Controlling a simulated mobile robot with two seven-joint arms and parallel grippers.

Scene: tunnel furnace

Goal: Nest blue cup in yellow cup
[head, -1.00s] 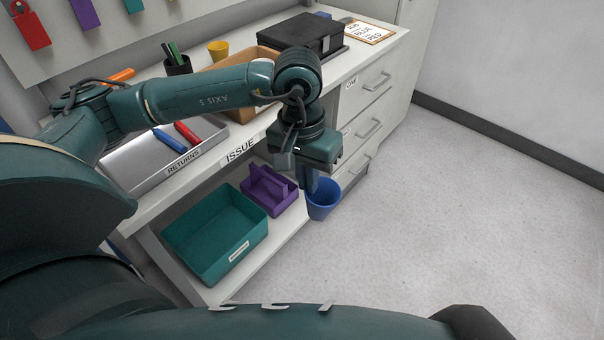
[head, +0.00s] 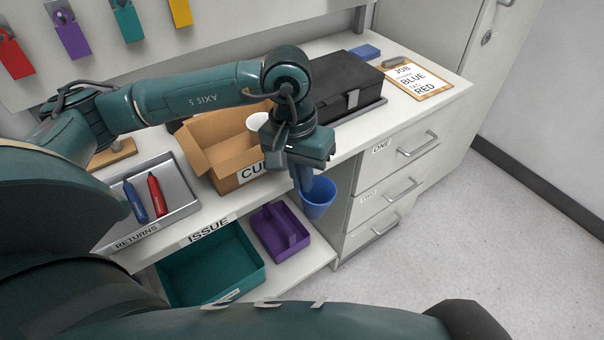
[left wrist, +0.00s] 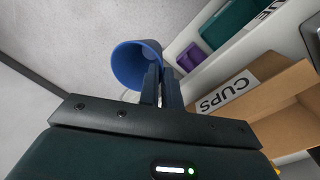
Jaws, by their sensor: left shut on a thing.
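The blue cup (head: 319,200) hangs from my left gripper (head: 303,182), in front of the counter and over the floor side of the lower shelf. In the left wrist view the blue cup (left wrist: 136,66) shows its open mouth, with the fingers (left wrist: 161,82) shut on its wall. No yellow cup can be made out in the head view now; my left arm covers part of the counter's back. A small yellow patch (left wrist: 275,167) shows at the lower right of the left wrist view, too little to identify. My right gripper is not in view.
A returns tray (head: 180,204) with markers is left. A black case (head: 340,82) stands right. Below are teal (head: 200,278) and purple (head: 281,238) bins.

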